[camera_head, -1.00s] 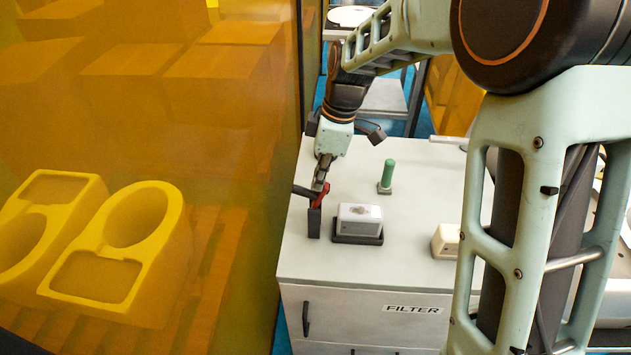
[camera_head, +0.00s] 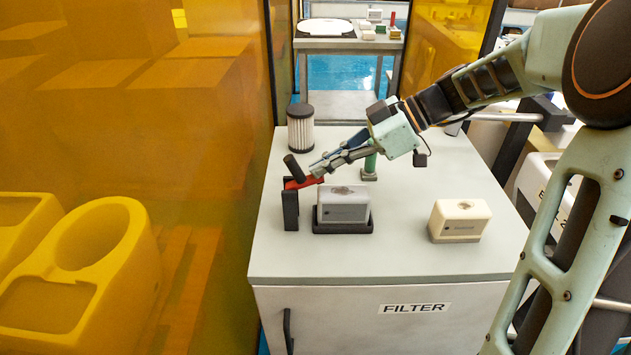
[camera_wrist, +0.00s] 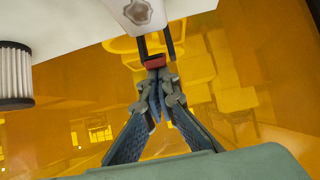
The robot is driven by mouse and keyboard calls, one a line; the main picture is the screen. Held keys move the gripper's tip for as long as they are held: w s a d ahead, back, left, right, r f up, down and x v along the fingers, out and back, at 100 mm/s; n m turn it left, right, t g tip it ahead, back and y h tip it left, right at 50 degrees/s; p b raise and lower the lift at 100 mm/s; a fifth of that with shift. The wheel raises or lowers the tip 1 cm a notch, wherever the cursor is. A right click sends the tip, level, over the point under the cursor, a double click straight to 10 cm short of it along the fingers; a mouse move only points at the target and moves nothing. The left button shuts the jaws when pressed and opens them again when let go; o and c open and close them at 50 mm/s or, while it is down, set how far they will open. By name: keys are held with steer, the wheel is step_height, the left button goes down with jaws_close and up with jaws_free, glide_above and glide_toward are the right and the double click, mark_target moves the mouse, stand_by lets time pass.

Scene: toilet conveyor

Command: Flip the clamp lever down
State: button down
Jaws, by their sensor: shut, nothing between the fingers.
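The clamp (camera_head: 291,205) is a black upright post at the left of the white cabinet top. Its red lever (camera_head: 304,183) lies nearly level from the post's top to the right, with a black handle (camera_head: 295,167) tilted up and left. My gripper (camera_head: 315,172) is shut and empty, reaching in from the right with its fingertips at the lever; I cannot tell if they touch. In the wrist view the fingertips (camera_wrist: 157,77) sit just by the red lever piece (camera_wrist: 155,61). A white block (camera_head: 343,204) sits in a black holder (camera_head: 343,227) right of the clamp.
A cream block (camera_head: 460,220) stands at the right of the cabinet (camera_head: 400,263). A pleated filter (camera_head: 300,128) stands at the back left. A green post (camera_head: 370,165) is behind the white block, near my gripper. An amber panel (camera_head: 200,130) borders the left side.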

mark_target(332, 192)
steer(key=f+y+b, duration=0.1)
steer(key=b, duration=0.1)
steer(key=d+f+y+b, duration=0.1)
steer(key=f+y+b, duration=0.1)
steer(key=b, duration=0.1)
steer(key=shift+d, duration=0.15)
steer(key=shift+b, duration=0.75)
steer(key=shift+d+f+b, duration=0.2)
steer(key=shift+f+b, duration=0.05)
steer(key=shift+b, duration=0.1)
steer(key=shift+r, duration=0.1)
